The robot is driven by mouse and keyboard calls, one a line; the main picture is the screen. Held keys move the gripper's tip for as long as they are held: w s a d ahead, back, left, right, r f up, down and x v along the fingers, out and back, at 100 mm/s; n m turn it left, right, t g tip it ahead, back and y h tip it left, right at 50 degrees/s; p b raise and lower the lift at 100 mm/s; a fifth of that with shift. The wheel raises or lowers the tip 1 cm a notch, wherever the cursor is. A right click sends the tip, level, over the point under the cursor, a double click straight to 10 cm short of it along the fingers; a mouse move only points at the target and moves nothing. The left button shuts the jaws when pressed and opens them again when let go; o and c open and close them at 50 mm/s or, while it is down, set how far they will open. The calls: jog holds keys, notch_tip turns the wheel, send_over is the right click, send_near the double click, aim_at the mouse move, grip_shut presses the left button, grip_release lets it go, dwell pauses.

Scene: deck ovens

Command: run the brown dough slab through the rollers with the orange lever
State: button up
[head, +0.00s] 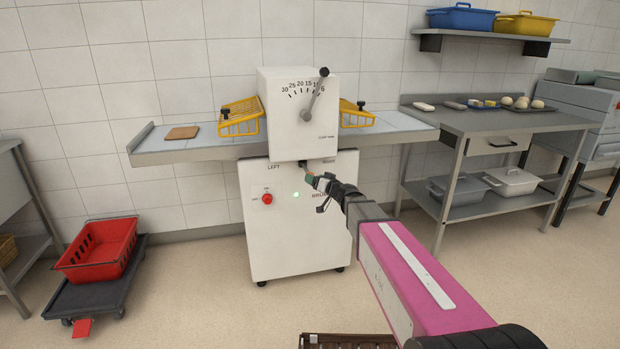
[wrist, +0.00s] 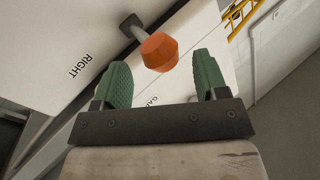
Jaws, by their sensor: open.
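The brown dough slab (head: 182,132) lies flat on the left wing table of the white dough sheeter (head: 297,130). The fingers are open and apart from the knob. In the head view my gripper (head: 312,178) is at the front of the machine below its head, between the labels LEFT and RIGHT, and largely hides the lever.
Yellow guards (head: 240,116) flank the rollers. A black-handled dial pointer (head: 314,95) sits on the head, with a red button (head: 267,198) and green light below. A red crate (head: 97,249) on a dolly stands left; a steel table (head: 480,119) with dough pieces stands right.

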aim_at(306, 170)
jog(key=x, duration=0.3)
jog(key=shift+w+a, duration=0.25)
